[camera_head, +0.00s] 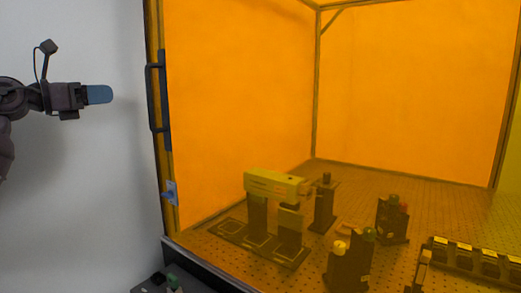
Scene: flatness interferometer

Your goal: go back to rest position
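My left gripper (99,94) is at the far left in the head view, with the arm coming in from the left edge. It is raised in front of the pale wall. It sits left of the black door handle (158,99) of the orange enclosure, apart from it. Only one blue finger surface shows, seen side-on, so its opening is unclear. No object shows at its tip. My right gripper is not in the picture.
The orange-walled enclosure (240,95) fills the middle and right. Inside, a perforated board (430,205) carries a bridge-like instrument (274,184), several dark mounts and a rack (470,262). The wall area around the gripper is clear.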

